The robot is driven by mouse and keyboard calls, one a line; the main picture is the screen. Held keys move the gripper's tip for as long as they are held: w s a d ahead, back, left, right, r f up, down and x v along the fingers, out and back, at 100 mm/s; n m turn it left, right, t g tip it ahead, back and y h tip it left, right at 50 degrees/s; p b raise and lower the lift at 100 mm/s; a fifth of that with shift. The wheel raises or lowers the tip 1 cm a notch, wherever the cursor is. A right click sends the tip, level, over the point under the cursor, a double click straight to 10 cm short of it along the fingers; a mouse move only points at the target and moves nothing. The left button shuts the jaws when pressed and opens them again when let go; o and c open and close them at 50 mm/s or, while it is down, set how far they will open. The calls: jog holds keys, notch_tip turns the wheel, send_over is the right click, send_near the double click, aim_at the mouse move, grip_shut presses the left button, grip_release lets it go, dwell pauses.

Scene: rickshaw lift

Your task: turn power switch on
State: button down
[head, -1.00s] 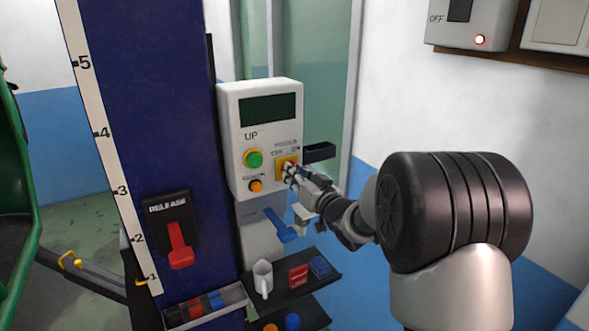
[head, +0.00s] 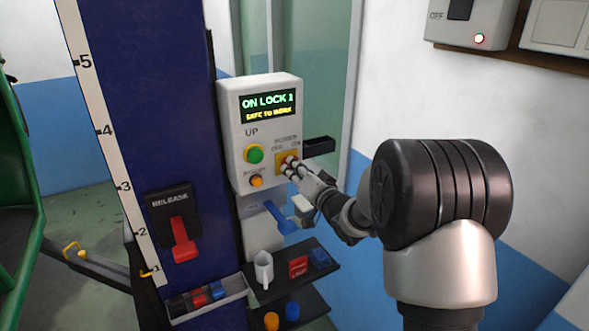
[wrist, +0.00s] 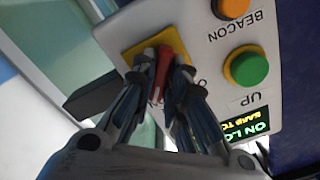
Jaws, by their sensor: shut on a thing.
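The power switch has a yellow square plate (head: 281,159) at the lower right of the white control box (head: 235,140). In the wrist view its red knob (wrist: 163,68) sits between my fingers, in front of the yellow plate (wrist: 140,50). My gripper (head: 290,165) is shut on the knob; it also shows in the wrist view (wrist: 165,85). The box's display (head: 268,105) is lit and reads "ON LOCK 1" and "SAFE TO WORK". My fingers partly hide the knob in the head view.
A green UP button (head: 254,154) and an orange beacon button (head: 256,181) sit left of the switch. A black bracket (head: 319,146) juts out at its right. A blue lever (head: 281,219), shelves with small items and a red release lever (head: 183,241) are below.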

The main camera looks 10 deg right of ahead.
jog(key=c, duration=1.6)
grip_release()
jog(key=v, duration=1.2)
jog(key=shift+r, duration=0.1)
